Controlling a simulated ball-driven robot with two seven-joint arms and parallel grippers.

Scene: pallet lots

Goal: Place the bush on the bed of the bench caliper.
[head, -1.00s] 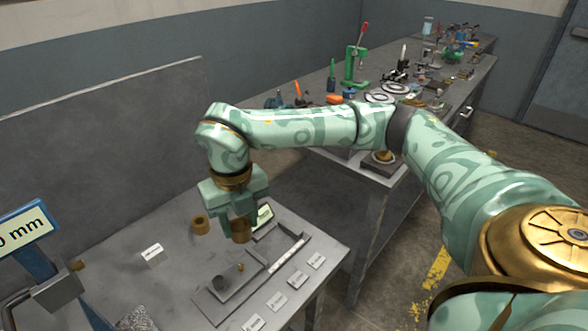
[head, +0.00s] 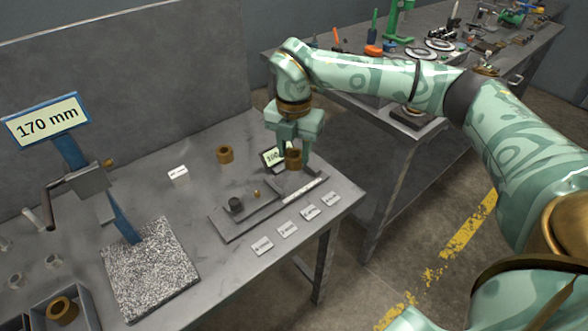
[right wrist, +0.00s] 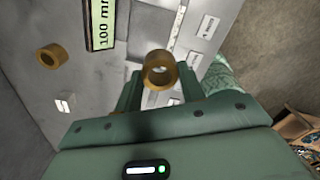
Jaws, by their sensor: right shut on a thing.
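My right gripper (head: 293,150) points down and is shut on a brass-coloured ring, the bush (head: 293,160). In the right wrist view the bush (right wrist: 158,78) sits between the fingers, its hole showing. The bench caliper has a dark bed (head: 262,212) with a pale scale strip and a small display (head: 273,157), which reads 100 mm in the right wrist view (right wrist: 101,22). The bush appears above the caliper near its display end; the gap beneath is hard to judge. A dark round post (head: 235,204) and small brass pin (head: 257,193) stand on the caliper. My left gripper is not in view.
Another brass ring (head: 225,154) and a white label block (head: 178,176) stand on the bench behind the caliper. Several label cards (head: 288,229) lie along its front. A blue-framed 170 mm sign (head: 47,120) and speckled slab (head: 150,270) are at left.

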